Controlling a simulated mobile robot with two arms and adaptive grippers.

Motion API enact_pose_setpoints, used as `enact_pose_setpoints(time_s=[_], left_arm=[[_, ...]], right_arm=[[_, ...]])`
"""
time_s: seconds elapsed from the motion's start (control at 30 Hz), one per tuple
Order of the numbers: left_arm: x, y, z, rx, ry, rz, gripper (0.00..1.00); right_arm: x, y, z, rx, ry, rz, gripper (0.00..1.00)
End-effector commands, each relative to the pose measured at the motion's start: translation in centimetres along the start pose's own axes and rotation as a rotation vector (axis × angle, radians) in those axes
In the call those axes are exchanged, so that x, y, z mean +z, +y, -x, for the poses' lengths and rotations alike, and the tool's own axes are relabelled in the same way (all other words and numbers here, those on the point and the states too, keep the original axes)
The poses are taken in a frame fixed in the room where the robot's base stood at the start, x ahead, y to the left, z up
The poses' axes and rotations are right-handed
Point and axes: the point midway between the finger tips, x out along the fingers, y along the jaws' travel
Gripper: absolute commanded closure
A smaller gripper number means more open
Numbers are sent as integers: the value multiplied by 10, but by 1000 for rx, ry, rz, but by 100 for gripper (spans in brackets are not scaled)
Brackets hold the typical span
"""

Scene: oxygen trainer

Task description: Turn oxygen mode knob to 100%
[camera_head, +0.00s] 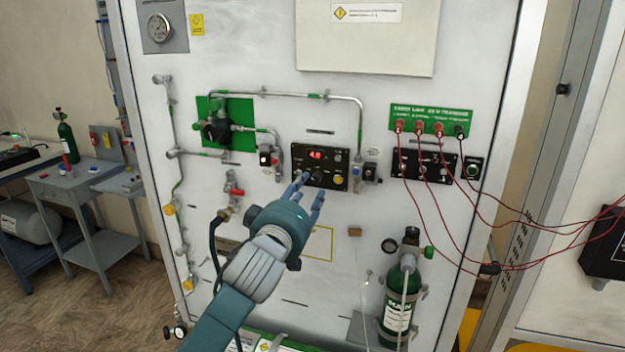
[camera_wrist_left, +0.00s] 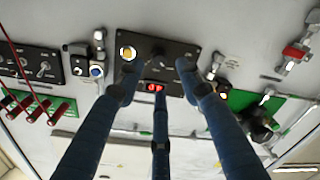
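The oxygen control panel (camera_head: 327,157) is a black plate on the upright white board, with a lit red display (camera_head: 315,155). A dark knob (camera_head: 317,177) sits below the display, partly behind my fingers. In the left wrist view, which is upside down, the panel (camera_wrist_left: 185,48) shows with the dark knob (camera_wrist_left: 157,51) and the red display (camera_wrist_left: 155,88). My left gripper (camera_head: 306,187) has its blue fingers spread in front of the panel. In the wrist view the fingers (camera_wrist_left: 158,72) point toward the knob from either side, apart from it. The knob's setting is not readable.
A yellow button (camera_head: 338,181) is beside the knob. A green oxygen cylinder (camera_head: 398,300) stands lower right. Pipes and a green valve plate (camera_head: 240,110) lie left of the panel.

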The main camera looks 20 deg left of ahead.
Motion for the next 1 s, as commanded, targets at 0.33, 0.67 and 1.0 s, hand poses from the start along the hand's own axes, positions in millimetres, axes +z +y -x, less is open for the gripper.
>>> enact_pose_setpoints(time_s=[0.33, 0.67, 1.0], left_arm=[[-1, 0, -50, -1, 0, -2, 63], [0, 0, -54, 0, 0, -1, 63], [0, 0, -54, 0, 1, -2, 100]], right_arm=[[-1, 0, 14, 0, 0, 0, 76], [-1, 1, 14, 0, 0, 0, 76], [-1, 1, 14, 0, 0, 0, 76]])
